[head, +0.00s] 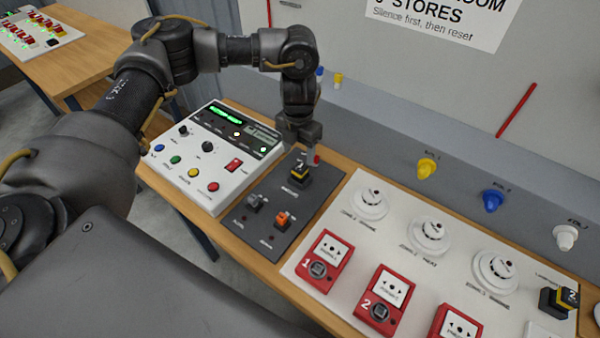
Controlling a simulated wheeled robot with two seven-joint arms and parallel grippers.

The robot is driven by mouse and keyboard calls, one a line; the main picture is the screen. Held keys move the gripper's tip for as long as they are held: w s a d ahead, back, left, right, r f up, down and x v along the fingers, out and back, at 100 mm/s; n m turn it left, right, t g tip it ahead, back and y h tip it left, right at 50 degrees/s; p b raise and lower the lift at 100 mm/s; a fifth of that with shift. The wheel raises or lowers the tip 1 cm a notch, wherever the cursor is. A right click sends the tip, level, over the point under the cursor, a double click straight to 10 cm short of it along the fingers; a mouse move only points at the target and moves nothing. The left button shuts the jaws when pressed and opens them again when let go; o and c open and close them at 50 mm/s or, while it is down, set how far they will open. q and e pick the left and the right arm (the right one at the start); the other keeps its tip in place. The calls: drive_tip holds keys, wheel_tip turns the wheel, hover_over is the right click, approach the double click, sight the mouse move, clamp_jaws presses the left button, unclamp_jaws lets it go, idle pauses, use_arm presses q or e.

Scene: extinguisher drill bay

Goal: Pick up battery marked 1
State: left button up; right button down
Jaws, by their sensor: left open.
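My right gripper is not in view.
A white control console (214,150) with coloured buttons stands left of the panel. On the right, a white board (378,238) carries round detectors and red call points (325,262). A grey wall ledge with coloured knobs (427,168) runs behind the bench.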

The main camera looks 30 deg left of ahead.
sight(299, 167)
use_arm(q)
drive_tip(key=shift+f, duration=1.35)
wheel_tip(299, 167, down, 4)
drive_tip(key=shift+w+f+p, duration=0.15)
drive_tip(key=shift+f+p, duration=0.1)
drive_tip(key=shift+p, duration=0.5)
drive_tip(key=shift+f, duration=0.35)
drive_tip(key=c, duration=1.3)
drive_tip(key=shift+o, duration=0.2)
drive_tip(key=shift+r, duration=0.1)
